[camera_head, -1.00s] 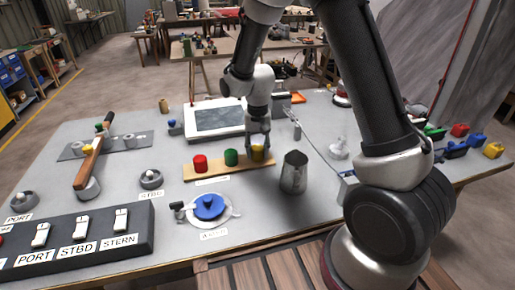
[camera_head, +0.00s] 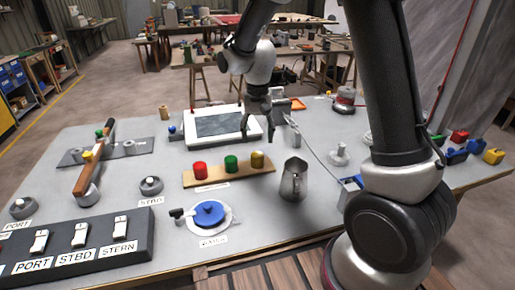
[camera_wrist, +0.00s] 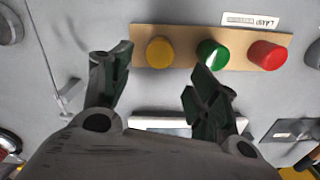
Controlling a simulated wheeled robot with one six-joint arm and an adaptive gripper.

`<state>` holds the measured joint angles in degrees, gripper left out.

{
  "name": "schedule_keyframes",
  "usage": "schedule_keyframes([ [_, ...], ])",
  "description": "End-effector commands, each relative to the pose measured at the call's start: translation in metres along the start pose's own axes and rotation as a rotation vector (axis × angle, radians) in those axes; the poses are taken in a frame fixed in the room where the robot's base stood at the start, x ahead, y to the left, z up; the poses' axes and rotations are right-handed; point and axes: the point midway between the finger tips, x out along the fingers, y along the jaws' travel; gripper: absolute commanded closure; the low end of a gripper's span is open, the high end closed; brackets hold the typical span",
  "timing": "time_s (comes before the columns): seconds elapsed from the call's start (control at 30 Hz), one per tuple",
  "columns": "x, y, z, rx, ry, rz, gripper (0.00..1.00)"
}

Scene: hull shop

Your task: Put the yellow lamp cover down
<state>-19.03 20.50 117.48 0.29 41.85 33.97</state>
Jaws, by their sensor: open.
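The yellow lamp cover (camera_head: 257,160) stands upright at the right end of a wooden strip (camera_head: 229,176) on the table. It also shows in the wrist view (camera_wrist: 160,52), at the left end of the strip beside the green cover (camera_wrist: 212,53). A red cover (camera_head: 200,170) stands at the other end. My gripper (camera_head: 257,138) is open and empty, above and behind the strip. In the wrist view the two fingers (camera_wrist: 155,82) are spread apart, with nothing between them, and clear of the yellow cover.
A metal jug (camera_head: 293,180) stands right of the strip. A blue-lidded round piece (camera_head: 209,214) lies in front of it. A framed screen (camera_head: 220,125) lies behind. A switch box (camera_head: 75,245) fills the front left.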

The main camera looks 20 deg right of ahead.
Motion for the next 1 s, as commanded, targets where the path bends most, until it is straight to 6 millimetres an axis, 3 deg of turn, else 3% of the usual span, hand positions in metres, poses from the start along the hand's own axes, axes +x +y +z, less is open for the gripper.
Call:
schedule_keyframes([
  [0.13, -0.024, 0.000, 0.000, 0.000, 0.002, -0.001, 0.40],
  [0.4, -0.037, 0.001, 0.000, 0.000, 0.000, 0.000, 0.40],
  [0.53, -0.054, 0.014, 0.006, -0.009, 0.018, -0.011, 0.40],
  [0.67, -0.096, 0.050, 0.025, -0.041, 0.067, -0.037, 0.40],
  [0.77, -0.130, 0.087, 0.052, -0.078, 0.119, -0.056, 0.40],
  [0.9, -0.163, 0.136, 0.098, -0.131, 0.193, -0.069, 0.40],
  [1.0, -0.176, 0.166, 0.133, -0.169, 0.248, -0.071, 0.40],
])
